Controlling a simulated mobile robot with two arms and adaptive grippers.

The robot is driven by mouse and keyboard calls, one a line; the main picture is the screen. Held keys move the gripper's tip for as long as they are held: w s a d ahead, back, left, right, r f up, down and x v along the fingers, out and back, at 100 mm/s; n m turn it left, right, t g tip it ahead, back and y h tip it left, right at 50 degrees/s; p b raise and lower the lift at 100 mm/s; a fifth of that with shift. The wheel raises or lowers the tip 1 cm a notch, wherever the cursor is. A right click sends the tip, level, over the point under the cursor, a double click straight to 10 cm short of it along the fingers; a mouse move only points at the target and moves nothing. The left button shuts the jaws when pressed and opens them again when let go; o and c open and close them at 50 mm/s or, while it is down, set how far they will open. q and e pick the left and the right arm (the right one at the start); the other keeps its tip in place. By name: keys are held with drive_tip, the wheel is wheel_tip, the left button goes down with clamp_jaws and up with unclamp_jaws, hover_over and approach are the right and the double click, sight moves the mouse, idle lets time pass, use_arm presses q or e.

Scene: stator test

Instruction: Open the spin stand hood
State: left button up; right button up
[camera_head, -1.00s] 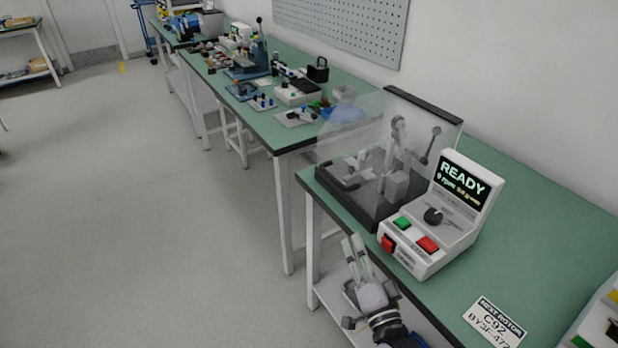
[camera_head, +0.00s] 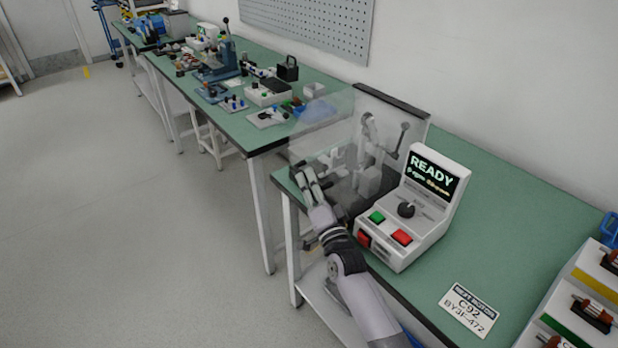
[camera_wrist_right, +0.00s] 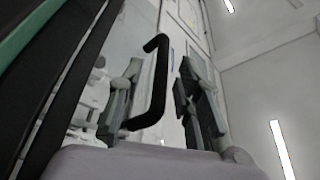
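The spin stand hood (camera_head: 322,122) is a clear, faint cover over the grey parts of the spin stand, and it looks lowered. The stand's dark base (camera_head: 352,206) is partly hidden behind my right arm. My right gripper (camera_head: 304,176) is at the hood's front left side, with its fingers pointing up and away. In the right wrist view, a black bracket-shaped handle (camera_wrist_right: 158,85) stands between the two spread fingers of my right gripper (camera_wrist_right: 155,97). I see no clear contact between fingers and handle. My left gripper is out of view.
A white control box (camera_head: 408,219) with a READY screen and green and red buttons stands right of the hood. A rotor rack (camera_head: 590,300) is at the right edge. Another cluttered bench stands behind.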

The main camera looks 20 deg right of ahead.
drive_tip(key=shift+x, duration=0.85)
clamp_jaws()
idle(0.3)
